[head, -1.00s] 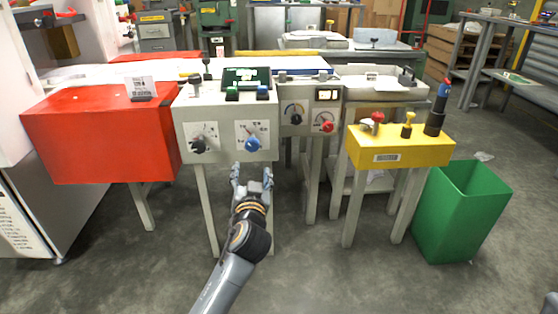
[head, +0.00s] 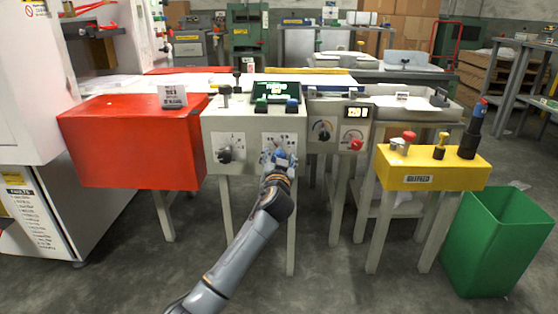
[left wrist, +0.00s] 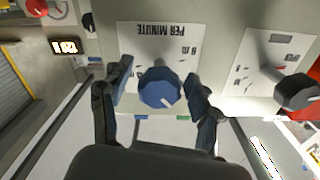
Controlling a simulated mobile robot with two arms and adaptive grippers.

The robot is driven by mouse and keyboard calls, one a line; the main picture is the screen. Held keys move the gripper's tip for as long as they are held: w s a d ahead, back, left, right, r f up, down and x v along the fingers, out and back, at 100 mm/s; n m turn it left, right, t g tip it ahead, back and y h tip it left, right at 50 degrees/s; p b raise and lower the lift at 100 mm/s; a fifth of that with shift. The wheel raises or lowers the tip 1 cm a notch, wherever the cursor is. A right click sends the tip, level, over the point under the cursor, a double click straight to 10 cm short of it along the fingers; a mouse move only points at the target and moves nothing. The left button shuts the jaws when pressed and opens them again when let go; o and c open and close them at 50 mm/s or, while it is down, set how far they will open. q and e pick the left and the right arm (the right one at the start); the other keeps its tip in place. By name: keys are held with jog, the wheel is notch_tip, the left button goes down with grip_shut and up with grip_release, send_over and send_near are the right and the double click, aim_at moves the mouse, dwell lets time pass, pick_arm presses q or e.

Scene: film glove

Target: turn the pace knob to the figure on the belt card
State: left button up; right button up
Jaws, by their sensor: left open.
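The blue knob (left wrist: 158,94) sits on a plate lettered "PER MINUTE", which appears upside down in the left wrist view. A white pointer line shows on its face. My left gripper (left wrist: 158,75) is open, with one finger on each side of the knob; I cannot tell whether either touches it. In the head view my left gripper (head: 281,158) is in front of the grey control box (head: 252,127) and largely hides the knob. A small white card (head: 172,96) stands on the red box; its print is too small to read. My right gripper is not in view.
A black knob (head: 225,155) is left of the blue one in the head view. A red knob (head: 357,145) and a lit display (head: 356,112) are to the right. A yellow stand (head: 432,170) and green bin (head: 497,242) are further right. The red box (head: 130,145) is at left.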

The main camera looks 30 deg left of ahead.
pick_arm(q)
jog(key=c, duration=1.2)
jog(key=shift+r, duration=0.1)
